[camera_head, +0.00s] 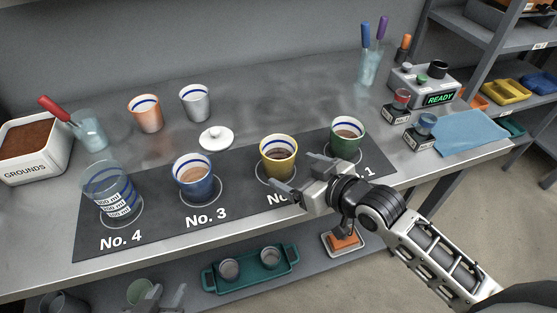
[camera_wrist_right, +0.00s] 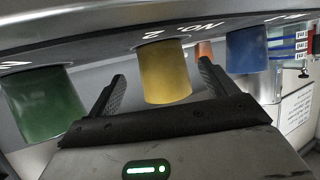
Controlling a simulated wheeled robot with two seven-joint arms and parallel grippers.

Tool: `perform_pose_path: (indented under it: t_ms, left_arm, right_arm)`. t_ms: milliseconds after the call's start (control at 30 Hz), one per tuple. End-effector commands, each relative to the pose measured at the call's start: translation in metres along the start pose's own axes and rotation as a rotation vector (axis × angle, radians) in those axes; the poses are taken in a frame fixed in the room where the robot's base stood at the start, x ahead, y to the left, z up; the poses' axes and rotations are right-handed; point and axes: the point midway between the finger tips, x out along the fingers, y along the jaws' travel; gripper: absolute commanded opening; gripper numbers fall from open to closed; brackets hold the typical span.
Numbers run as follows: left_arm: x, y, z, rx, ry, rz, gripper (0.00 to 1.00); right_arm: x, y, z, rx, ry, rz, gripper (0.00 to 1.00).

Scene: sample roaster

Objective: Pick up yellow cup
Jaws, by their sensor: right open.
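The yellow cup (camera_head: 278,158) stands upright on the No. 2 spot of the dark mat (camera_head: 240,195), with dark contents and a blue line inside its rim. My right gripper (camera_head: 298,176) is open just in front of it, to the lower right, with its fingers pointing toward the cup. In the right wrist view, the yellow cup (camera_wrist_right: 165,72) appears upside down between the two spread fingers, with gaps on both sides. My left gripper (camera_head: 162,297) is partly visible at the bottom edge, below the table front; its jaws are unclear.
A green cup (camera_head: 347,139) stands close on the right at No. 1. A blue cup (camera_head: 193,177) stands at No. 3, and a clear measuring cup (camera_head: 112,190) at No. 4. A white lid (camera_head: 216,138) lies behind. A teal tray (camera_head: 250,270) sits on the lower shelf.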

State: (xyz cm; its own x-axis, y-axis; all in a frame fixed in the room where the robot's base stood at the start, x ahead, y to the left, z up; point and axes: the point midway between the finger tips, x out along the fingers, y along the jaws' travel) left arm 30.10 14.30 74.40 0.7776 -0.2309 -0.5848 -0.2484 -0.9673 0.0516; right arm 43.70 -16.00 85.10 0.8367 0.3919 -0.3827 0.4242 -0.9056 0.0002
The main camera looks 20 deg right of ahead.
Motion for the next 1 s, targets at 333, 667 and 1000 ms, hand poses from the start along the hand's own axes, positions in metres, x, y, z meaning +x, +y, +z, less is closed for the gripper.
perform_pose_path:
  t_ms: [333, 667, 1000]
  left_arm:
    - [0.000, 0.000, 0.001, 0.002, -0.002, 0.000, 0.36]
    - [-0.001, -0.001, 0.003, 0.009, -0.005, 0.001, 0.36]
    - [-0.001, -0.001, 0.003, 0.009, -0.005, 0.001, 0.36]
  right_arm:
    - [0.046, -0.001, 0.003, 0.000, 0.001, 0.001, 0.85]
    - [0.049, -0.002, 0.003, 0.000, 0.000, 0.000, 0.71]
    - [0.049, -0.002, 0.002, -0.001, 0.004, 0.000, 0.26]
